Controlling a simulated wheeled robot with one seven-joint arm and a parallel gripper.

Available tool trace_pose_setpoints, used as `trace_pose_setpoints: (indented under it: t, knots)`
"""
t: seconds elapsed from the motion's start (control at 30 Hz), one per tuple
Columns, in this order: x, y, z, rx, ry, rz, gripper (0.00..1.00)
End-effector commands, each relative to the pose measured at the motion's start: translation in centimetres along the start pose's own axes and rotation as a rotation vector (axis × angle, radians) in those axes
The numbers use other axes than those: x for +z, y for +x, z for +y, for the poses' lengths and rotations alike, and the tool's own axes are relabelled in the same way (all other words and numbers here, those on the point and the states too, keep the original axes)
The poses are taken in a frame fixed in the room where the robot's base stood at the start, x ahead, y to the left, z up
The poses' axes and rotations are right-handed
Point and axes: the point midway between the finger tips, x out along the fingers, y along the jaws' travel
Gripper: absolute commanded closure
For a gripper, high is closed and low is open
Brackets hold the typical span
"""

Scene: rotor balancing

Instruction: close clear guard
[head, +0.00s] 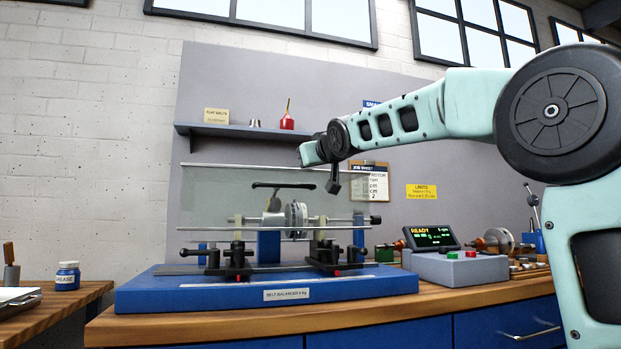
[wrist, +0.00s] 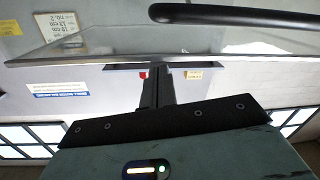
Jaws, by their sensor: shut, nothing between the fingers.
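The clear guard (head: 222,195) is a see-through panel with a thin bright top edge, standing above the blue balancing machine (head: 140,296). Its black bar handle (head: 283,185) shows across the panel. The silver rotor (head: 297,214) sits on the machine behind or below the panel; I cannot tell which. My gripper (head: 333,187) is shut and empty, pointing down to the right of the handle near the panel's upper right. In the wrist view my gripper (wrist: 157,68) overlaps the guard's edge (wrist: 80,51), and the handle (wrist: 235,17) lies beyond, apart from the fingers. Contact with the panel cannot be told.
A control box with a READY screen (head: 431,238) and red and green buttons stands right of the machine on the wooden bench (head: 210,323). A shelf (head: 240,131) with a red oil can (head: 287,122) is behind. A clipboard (head: 369,183) hangs behind my gripper.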

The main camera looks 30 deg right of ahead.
Motion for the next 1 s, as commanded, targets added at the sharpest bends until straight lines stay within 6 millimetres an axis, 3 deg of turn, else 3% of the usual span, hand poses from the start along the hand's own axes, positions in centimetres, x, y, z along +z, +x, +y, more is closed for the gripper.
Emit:
trace_pose_setpoints:
  t: [0.03,0.3,1.0]
  knots:
    - [1.5,-0.2,-0.4,0.003,-0.001,0.015,1.00]
    - [3.6,-1.2,-1.0,0.021,-0.006,0.084,1.00]
    - [6.0,-2.5,-1.7,0.046,-0.016,0.178,1.00]
